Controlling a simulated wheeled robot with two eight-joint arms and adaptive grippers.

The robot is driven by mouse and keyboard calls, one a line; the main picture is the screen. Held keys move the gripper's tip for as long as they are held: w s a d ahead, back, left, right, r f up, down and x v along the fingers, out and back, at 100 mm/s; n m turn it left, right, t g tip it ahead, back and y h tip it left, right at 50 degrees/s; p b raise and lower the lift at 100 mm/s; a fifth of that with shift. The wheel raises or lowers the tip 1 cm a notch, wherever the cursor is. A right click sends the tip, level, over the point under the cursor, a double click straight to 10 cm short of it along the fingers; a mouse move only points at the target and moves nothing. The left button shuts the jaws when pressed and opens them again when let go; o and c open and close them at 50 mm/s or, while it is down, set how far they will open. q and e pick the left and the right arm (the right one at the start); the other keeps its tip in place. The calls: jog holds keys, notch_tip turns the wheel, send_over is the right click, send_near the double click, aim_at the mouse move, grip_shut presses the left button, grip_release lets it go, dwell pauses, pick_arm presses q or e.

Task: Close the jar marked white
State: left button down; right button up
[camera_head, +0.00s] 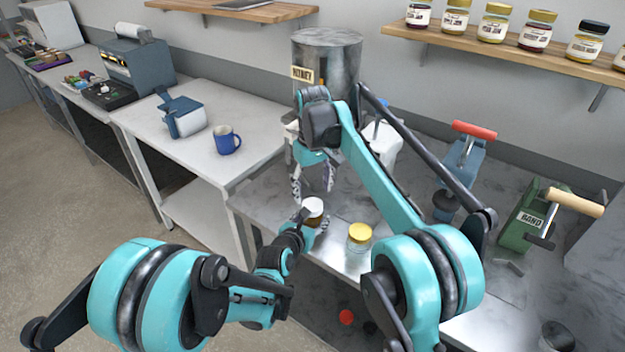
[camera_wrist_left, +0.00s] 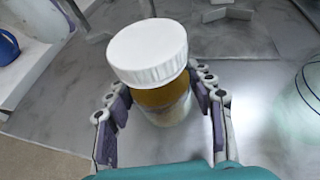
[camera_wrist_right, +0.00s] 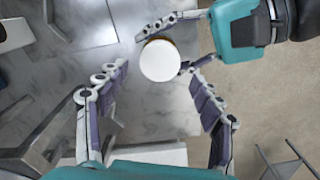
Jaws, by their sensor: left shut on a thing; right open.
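The jar with the white lid (camera_head: 313,206) stands on the metal counter in the head view. In the left wrist view the white lid (camera_wrist_left: 148,50) sits on top of the amber jar body (camera_wrist_left: 165,108); I cannot tell how tightly it is seated. My left gripper (camera_head: 308,228) is shut around the jar body, with a finger on each side in the left wrist view. My right gripper (camera_head: 313,186) is open, pointing down above the lid. In the right wrist view the lid (camera_wrist_right: 160,60) shows just beyond and between the open right fingertips (camera_wrist_right: 158,76).
A jar with a yellow lid (camera_head: 360,233) stands to the right on the counter (camera_head: 340,262). A blue press (camera_head: 462,170) and a green press (camera_head: 530,220) stand further right. A blue mug (camera_head: 227,140) is on the left table. Several jars line the wall shelf (camera_head: 480,37).

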aim_at(312, 204)
jog(key=shift+f, duration=2.2)
jog(key=c, duration=1.2)
jog(key=shift+m, duration=0.9)
jog(key=shift+c, duration=0.2)
jog(key=o, duration=1.4)
notch_tip(312, 204, up, 12)
